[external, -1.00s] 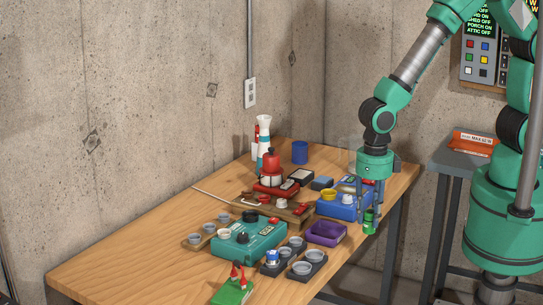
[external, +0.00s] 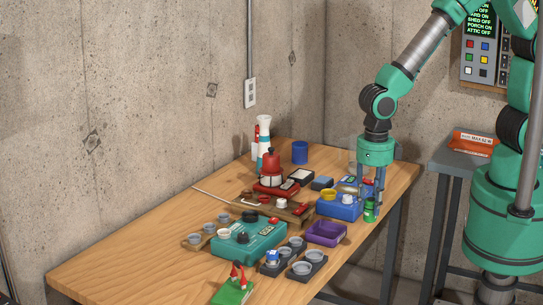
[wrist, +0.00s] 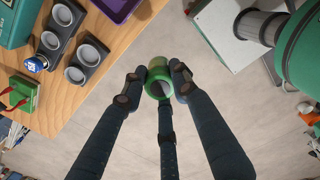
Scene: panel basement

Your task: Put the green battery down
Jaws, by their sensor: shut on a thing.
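The green battery (external: 369,212) is held upright at the tips of my gripper (external: 372,195), near the front right edge of the wooden table. In the wrist view the green battery (wrist: 158,70) sits between the fingertips of my gripper (wrist: 157,84), with floor behind it and the table to the left. My gripper is shut on it. Its lower end looks clear of the tabletop, but the height is hard to tell.
A purple tray (external: 327,241) and a blue box (external: 338,211) stand left of my gripper. Dark cup holders (external: 307,266), one with a blue-and-white battery (external: 272,257), and a teal box (external: 250,243) are farther left. The table's right end (external: 398,178) is bare.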

